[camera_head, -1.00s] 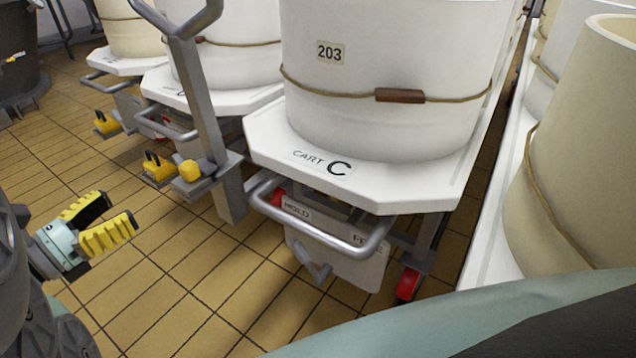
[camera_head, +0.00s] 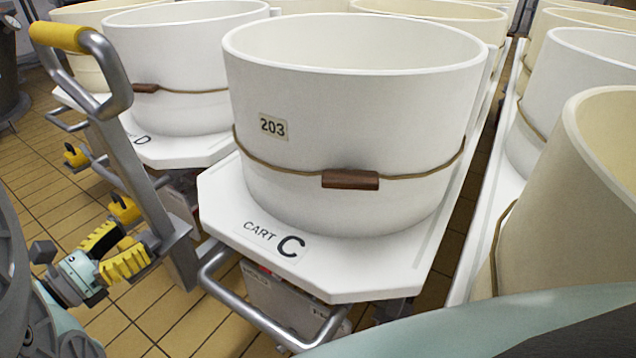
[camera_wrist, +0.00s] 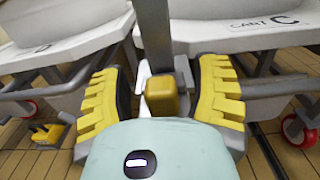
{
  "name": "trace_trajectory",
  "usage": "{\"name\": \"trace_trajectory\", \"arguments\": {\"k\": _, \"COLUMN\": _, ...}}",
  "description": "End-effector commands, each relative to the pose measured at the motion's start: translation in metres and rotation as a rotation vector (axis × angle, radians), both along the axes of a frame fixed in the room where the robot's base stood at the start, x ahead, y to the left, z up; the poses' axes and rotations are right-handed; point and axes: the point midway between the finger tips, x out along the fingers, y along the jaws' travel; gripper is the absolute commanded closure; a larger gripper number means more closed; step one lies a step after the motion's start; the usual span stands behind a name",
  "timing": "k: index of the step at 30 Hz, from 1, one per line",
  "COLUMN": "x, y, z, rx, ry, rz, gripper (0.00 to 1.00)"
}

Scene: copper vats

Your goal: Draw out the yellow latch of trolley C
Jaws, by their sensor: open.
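Trolley C (camera_head: 325,280) is a white cart marked "CART C" with a grey tow bar (camera_head: 135,185) upright at its front left corner. In the wrist view the blocky yellow latch (camera_wrist: 161,97) sits low by the tow bar, between the spread yellow-padded fingers of my gripper (camera_wrist: 160,82), with a gap on each side. The gripper is open and holds nothing. In the head view my gripper (camera_head: 114,251) is at the foot of the tow bar, and its fingers seem to hide this latch.
A white vat (camera_head: 340,130) numbered 203 stands on trolley C. A grey bumper bar (camera_head: 255,313) juts from its front. Trolley D (camera_head: 185,150) stands to the left, with a yellow latch piece (camera_head: 122,208) near my fingers. Tiled floor (camera_head: 165,325) is free in front.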

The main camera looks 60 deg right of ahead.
Motion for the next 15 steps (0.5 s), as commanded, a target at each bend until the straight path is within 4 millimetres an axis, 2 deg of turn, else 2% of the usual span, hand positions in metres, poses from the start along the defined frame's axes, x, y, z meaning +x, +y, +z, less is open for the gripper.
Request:
{"name": "trace_trajectory", "arguments": {"k": 5, "x": -0.0005, "y": -0.001, "z": -0.0001, "rx": 0.0, "ry": 0.0, "rz": -0.003, "gripper": 0.36}}
{"name": "trace_trajectory", "arguments": {"k": 15, "x": -0.0001, "y": -0.0005, "z": 0.0, "rx": 0.0, "ry": 0.0, "rz": -0.001, "gripper": 0.71}}
